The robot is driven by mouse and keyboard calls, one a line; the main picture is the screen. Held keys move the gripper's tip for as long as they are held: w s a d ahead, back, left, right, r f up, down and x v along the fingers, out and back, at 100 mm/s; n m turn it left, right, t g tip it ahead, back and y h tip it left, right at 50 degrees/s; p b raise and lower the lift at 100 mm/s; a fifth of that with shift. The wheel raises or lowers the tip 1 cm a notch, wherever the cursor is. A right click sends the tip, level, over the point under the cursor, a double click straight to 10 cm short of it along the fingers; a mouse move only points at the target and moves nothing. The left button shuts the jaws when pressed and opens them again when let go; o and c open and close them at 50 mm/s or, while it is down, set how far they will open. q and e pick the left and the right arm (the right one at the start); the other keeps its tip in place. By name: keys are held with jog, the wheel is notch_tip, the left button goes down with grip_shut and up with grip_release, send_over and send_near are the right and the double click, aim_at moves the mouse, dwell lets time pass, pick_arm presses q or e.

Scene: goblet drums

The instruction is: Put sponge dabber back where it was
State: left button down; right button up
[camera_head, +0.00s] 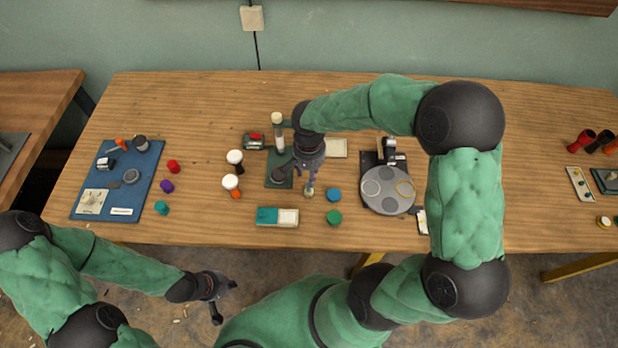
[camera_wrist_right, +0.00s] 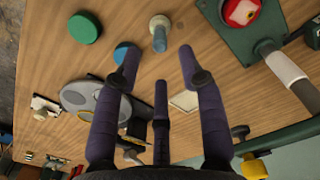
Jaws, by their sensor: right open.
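A small upright piece with a cream round end and a grey-blue shaft, which looks like the sponge dabber (camera_wrist_right: 159,36), stands on the wooden table in the right wrist view. It also appears small in the head view, as a dabber-like piece (camera_head: 310,189) just below my right gripper (camera_head: 297,172). In the right wrist view my right gripper (camera_wrist_right: 159,65) has its fingers spread with nothing between them, and the dabber is beyond the fingertips, apart from them. My left gripper (camera_head: 226,299) is open and empty in front of the table, off its edge.
A green stand (camera_head: 276,182) with a pale upright cylinder (camera_head: 279,140) is beside my right gripper. Blue (camera_head: 334,195) and green (camera_head: 334,217) discs lie to the right. A round grey turntable (camera_head: 388,190) is further right. White-topped goblet drums (camera_head: 231,182) stand left.

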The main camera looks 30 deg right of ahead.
jog(key=shift+r+p, duration=0.45)
jog(key=shift+r, duration=1.8)
